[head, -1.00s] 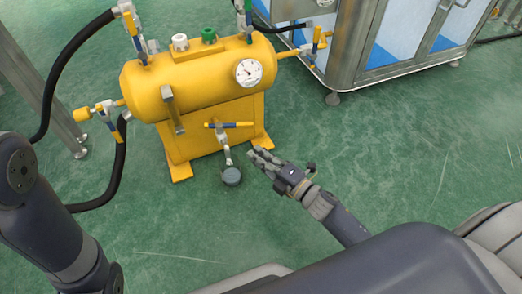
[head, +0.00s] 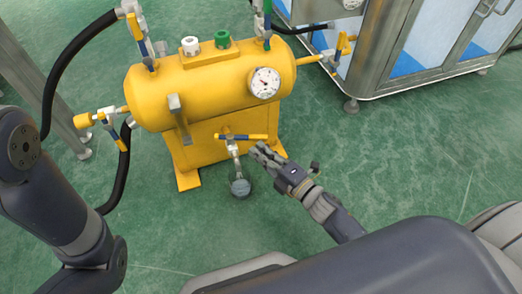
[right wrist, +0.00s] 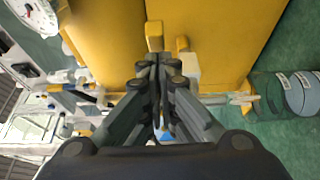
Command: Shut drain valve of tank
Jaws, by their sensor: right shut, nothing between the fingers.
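The yellow tank (head: 205,92) stands on the floor in the upper middle of the head view. Its drain valve (head: 232,148) is low on the front, with a blue and yellow lever handle (head: 245,137) lying crosswise to the outlet pipe, its yellow end to the right. My right gripper (head: 258,152) is shut and empty, just below the handle's yellow end. In the right wrist view, the closed fingers (right wrist: 160,75) point at a yellow end piece (right wrist: 154,36) close ahead. Whether they touch it, I cannot tell. My left gripper is out of view.
A grey cup (head: 240,187) sits under the drain outlet. Other valves (head: 140,38), black hoses (head: 72,62) and a pressure gauge (head: 264,83) are around the tank. A glazed metal cabinet (head: 425,45) stands at upper right. The green floor (head: 390,150) to the right is clear.

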